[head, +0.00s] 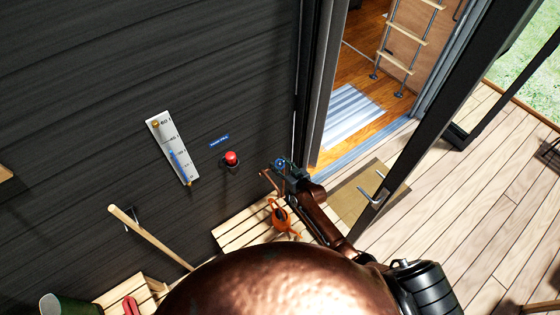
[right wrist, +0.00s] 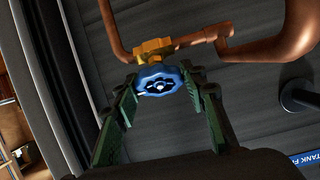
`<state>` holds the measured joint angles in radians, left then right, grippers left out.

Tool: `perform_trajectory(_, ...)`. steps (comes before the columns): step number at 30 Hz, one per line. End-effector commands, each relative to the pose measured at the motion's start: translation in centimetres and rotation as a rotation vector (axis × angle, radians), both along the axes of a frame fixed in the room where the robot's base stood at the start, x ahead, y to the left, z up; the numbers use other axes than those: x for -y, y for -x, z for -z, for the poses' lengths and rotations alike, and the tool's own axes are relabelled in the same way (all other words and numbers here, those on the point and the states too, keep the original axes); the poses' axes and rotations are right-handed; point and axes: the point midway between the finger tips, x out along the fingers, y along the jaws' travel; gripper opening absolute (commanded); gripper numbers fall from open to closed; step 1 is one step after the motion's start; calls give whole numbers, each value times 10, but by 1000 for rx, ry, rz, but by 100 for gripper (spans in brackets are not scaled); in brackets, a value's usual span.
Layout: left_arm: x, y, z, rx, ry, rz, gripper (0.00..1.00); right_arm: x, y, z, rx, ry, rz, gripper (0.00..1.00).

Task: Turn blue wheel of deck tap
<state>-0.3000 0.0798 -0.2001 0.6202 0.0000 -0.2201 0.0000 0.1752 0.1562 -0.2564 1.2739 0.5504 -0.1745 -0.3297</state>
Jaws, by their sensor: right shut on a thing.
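The blue wheel (right wrist: 158,83) sits on a brass valve body (right wrist: 153,48) joined to copper pipes (right wrist: 265,42) in the right wrist view. In the head view the blue wheel (head: 280,162) is small, near the dark wall and left of the doorway. My right gripper (right wrist: 161,88) has its green fingers on either side of the wheel and is shut on it. In the head view my right gripper (head: 291,171) covers part of the tap. My left gripper is not in view.
A red button (head: 231,158), a blue sign (head: 219,140) and a white gauge (head: 172,150) are on the wall to the left. An orange watering can (head: 281,219) stands on a slatted wooden bench (head: 240,229) below. An open door and wooden deck (head: 470,210) lie right.

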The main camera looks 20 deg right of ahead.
Motion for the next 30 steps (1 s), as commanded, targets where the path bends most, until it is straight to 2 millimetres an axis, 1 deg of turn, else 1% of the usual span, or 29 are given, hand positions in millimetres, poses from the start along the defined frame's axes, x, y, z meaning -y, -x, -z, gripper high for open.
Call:
perform_trajectory(1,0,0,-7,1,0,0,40,-1,0,-3,-6,-15,20,15)
perform_trajectory(6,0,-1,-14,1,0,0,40,0,0,-2,-16,-47,66,15)
perform_trajectory(23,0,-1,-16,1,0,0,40,1,-1,0,-21,-64,91,15)
perform_trajectory(24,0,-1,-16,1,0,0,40,1,-1,0,-21,-64,91,42)
perform_trajectory(30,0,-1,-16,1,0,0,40,1,-1,0,-21,-63,90,55)
